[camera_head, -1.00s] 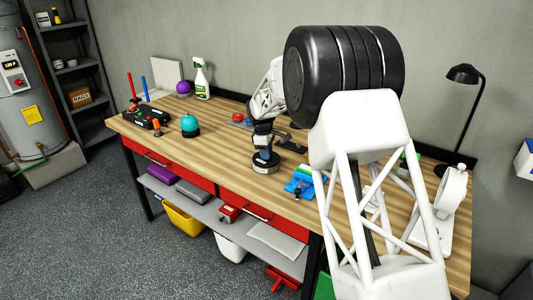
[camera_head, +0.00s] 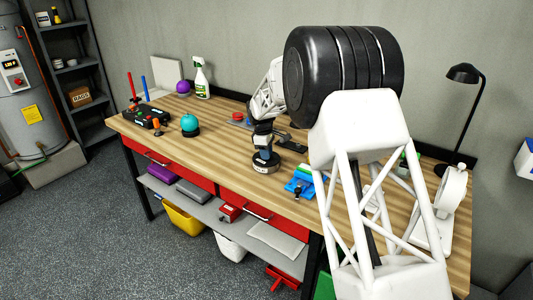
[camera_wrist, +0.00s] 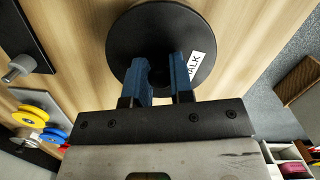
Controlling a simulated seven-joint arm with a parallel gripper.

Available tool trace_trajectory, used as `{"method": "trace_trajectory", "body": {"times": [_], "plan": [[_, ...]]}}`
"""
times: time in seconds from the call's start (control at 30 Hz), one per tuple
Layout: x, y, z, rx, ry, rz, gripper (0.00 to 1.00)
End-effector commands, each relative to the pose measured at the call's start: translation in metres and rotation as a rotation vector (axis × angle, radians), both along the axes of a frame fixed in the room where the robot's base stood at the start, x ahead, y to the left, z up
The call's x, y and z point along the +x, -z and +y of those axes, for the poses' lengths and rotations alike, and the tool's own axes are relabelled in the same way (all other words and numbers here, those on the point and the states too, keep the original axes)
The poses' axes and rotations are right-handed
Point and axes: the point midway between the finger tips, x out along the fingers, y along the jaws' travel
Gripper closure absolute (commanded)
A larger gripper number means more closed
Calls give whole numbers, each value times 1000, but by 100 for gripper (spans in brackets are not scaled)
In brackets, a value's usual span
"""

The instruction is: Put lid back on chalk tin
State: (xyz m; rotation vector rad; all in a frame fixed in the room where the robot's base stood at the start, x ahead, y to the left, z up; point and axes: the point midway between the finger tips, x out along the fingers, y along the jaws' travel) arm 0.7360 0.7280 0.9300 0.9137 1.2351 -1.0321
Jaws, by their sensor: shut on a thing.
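The chalk tin and its lid show as one short, dark round shape (camera_head: 266,163) on the workbench, under my gripper (camera_head: 263,137). The lid looks about level. I cannot tell whether it is seated on the tin or just above it.
The wooden workbench (camera_head: 225,150) is clear left of the tin. A teal ball on a black base (camera_head: 190,126) stands there, with a black box (camera_head: 145,116) farther left. A blue object (camera_head: 303,185) lies to the right, near the front edge. A spray bottle (camera_head: 201,80) stands behind.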

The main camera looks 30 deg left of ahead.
Motion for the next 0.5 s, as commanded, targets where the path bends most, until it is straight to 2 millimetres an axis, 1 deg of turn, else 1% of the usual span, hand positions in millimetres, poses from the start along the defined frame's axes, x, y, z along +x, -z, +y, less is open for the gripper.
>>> {"method": "trace_trajectory", "body": {"times": [0.4, 0.43, 0.5], "plan": [[0, 0, 0, 0, 0, 0, 100], [0, 0, 0, 0, 0, 0, 74], [0, 0, 0, 0, 0, 0, 63]]}}
